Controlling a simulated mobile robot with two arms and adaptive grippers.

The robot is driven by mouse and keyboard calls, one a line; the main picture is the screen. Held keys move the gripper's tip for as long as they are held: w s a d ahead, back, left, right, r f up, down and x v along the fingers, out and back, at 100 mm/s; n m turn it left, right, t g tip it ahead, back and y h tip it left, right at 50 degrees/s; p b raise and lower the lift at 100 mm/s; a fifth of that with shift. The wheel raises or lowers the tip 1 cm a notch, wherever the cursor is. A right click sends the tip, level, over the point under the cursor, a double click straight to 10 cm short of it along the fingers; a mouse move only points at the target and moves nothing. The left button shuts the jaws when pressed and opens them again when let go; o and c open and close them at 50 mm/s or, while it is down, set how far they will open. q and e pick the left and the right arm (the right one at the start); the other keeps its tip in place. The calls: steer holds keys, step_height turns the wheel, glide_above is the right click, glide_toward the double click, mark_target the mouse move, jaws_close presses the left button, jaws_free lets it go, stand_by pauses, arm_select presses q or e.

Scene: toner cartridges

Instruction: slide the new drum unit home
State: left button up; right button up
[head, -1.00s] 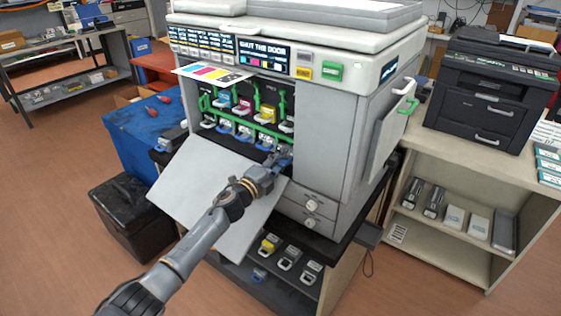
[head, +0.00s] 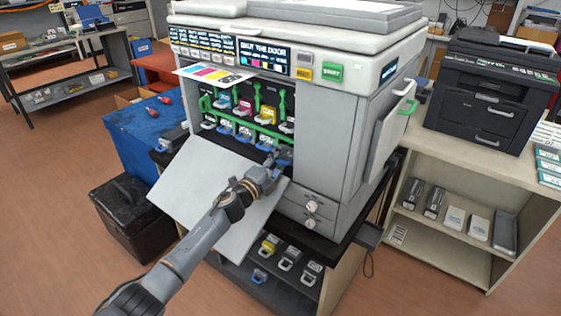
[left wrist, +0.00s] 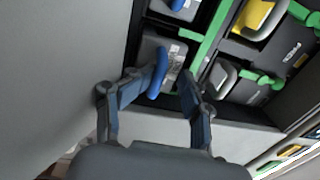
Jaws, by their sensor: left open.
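The printer (head: 330,140) stands with its front door (head: 200,195) folded down. Inside is a lower row of grey drum units with blue handles, such as one (head: 244,133) near the middle. My left gripper (head: 279,156) is at the right end of this row and partly hides the unit there. In the left wrist view my left gripper (left wrist: 160,88) is open, with one finger on each side of the blue-handled drum unit (left wrist: 170,50). The unit sits inside its bay; whether its handle touches a finger I cannot tell. My right gripper is not in view.
Toner cartridges, including a yellow one (head: 268,114), sit above the drums, with green levers (head: 282,103) and a green bar around them. A printed colour sheet (head: 212,76) sticks out above. Spare units (head: 290,258) stand on the shelf below. A blue bin (head: 140,130) is at left.

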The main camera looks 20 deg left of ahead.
arm_select(q)
steer(key=shift+s+a+f+p, duration=0.2)
steer(key=shift+s+p, duration=0.05)
steer(key=shift+s, duration=0.25)
steer(key=shift+s+a+f+p, duration=0.15)
steer(key=shift+s+p, duration=0.1)
steer(key=shift+s, duration=0.2)
steer(key=shift+p+v, duration=0.35)
steer(key=shift+v, duration=0.65)
steer(key=shift+p+v, duration=0.4)
steer(key=shift+v, duration=1)
steer(key=shift+r, duration=0.15)
steer(key=shift+c, duration=0.4)
